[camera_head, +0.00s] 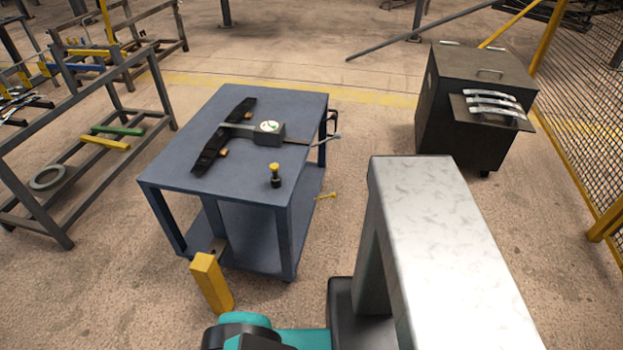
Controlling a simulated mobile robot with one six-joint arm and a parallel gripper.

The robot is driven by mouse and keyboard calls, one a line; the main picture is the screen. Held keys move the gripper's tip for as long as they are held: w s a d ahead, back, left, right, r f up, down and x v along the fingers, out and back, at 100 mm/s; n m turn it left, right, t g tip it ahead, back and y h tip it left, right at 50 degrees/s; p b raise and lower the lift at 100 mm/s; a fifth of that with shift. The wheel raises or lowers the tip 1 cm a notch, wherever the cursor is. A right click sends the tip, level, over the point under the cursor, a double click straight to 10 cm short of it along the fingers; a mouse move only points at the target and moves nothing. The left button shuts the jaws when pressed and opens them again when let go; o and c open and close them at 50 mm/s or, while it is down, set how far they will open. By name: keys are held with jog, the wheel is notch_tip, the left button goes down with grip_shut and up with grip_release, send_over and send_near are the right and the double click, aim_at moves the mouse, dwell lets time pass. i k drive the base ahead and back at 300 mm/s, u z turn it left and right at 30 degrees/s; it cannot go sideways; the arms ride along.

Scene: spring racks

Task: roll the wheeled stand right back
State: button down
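A blue two-level stand (250,100) is left of centre, with a flat top, corner legs and a lower shelf. A dark looped handle (334,121) is at its right side. I cannot make out wheels under it. A dark box-shaped cabinet (450,113) at the right shows a small caster at its front corner, so it also could be the wheeled stand. A teal and black part of my arm shows at the bottom edge, apart from both. My gripper is not in view.
On the blue top lie a dark curved leaf spring (211,152), a gauge box (269,134) and a yellow-topped knob (275,175). A yellow block (211,282) is by its front. Racks (66,237) stand left, mesh fence (603,100) right. Floor behind the stand looks clear.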

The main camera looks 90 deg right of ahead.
aim_at(223, 156)
jog(key=u, duration=0.05)
jog(key=k, duration=1.4)
jog(key=z, duration=2.25)
jog(key=i, duration=0.4)
jog(key=u, duration=0.15)
